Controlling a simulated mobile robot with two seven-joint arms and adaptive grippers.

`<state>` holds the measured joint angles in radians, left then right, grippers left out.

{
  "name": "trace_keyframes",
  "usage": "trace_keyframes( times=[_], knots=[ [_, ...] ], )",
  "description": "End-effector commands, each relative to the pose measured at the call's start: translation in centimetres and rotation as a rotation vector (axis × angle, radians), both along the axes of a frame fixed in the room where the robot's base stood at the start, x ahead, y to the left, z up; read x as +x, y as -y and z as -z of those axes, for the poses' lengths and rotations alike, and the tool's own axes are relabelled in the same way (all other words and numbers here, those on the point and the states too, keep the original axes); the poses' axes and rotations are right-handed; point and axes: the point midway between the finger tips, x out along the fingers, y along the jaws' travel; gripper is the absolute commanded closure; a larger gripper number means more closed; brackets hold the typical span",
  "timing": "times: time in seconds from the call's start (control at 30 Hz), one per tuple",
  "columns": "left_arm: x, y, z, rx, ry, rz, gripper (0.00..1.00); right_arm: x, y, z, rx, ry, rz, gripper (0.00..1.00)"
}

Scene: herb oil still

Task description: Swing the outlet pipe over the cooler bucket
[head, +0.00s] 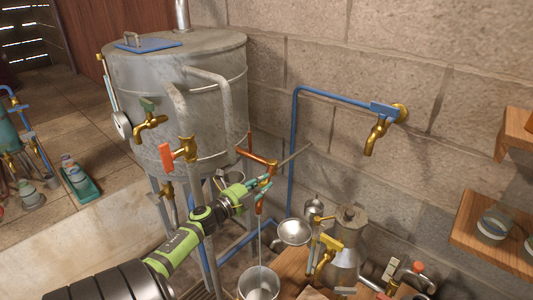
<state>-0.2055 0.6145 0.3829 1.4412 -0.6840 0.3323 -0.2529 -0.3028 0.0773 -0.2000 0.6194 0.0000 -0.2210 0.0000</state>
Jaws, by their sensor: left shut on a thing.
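The copper outlet pipe (257,157) comes out from the side of the large metal still (130,80) and bends downward. My left gripper (262,188) is shut on the downturned part of the outlet pipe, near its elbow. A thin pale line runs from below the pipe's end down to an open metal bucket (259,284) at the bottom edge; it looks like a stream. Another round metal vessel (231,176) shows partly behind my gripper; I cannot tell which vessel is the cooler bucket. My right gripper is not in view.
A blue pipe (292,150) runs along the stone wall to a brass tap (377,135). Brass taps (150,121) stick out from the still. Wooden shelves (490,235) are at the right.

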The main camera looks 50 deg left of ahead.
Motion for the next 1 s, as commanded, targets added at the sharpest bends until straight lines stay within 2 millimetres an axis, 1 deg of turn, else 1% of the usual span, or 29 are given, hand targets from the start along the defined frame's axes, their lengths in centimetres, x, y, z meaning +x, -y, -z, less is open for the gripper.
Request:
trace_keyframes(
  times=[0.03,0.5,0.53,0.57,0.6,0.87,1.0],
  knots=[
    [-0.06,-0.57,-0.33,0.004,0.004,-0.001,1.0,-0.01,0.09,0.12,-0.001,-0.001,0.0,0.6],
    [-0.19,-0.95,-0.41,0.003,0.003,0.005,1.0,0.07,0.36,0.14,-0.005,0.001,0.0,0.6],
    [-0.2,-0.96,-0.4,0.003,0.003,0.005,0.75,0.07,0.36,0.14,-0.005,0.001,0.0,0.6],
    [-0.2,-0.95,-0.38,0.003,0.003,0.005,0.63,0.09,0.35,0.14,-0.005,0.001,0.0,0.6],
    [-0.2,-0.95,-0.36,0.003,0.003,0.005,0.54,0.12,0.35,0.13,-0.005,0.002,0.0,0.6],
    [-0.2,-0.66,-0.15,0.002,0.0,0.011,0.54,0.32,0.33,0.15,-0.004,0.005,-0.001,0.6],
    [-0.73,-0.54,-0.01,0.002,-0.001,0.013,0.54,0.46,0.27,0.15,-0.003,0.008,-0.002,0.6]
  ],
)
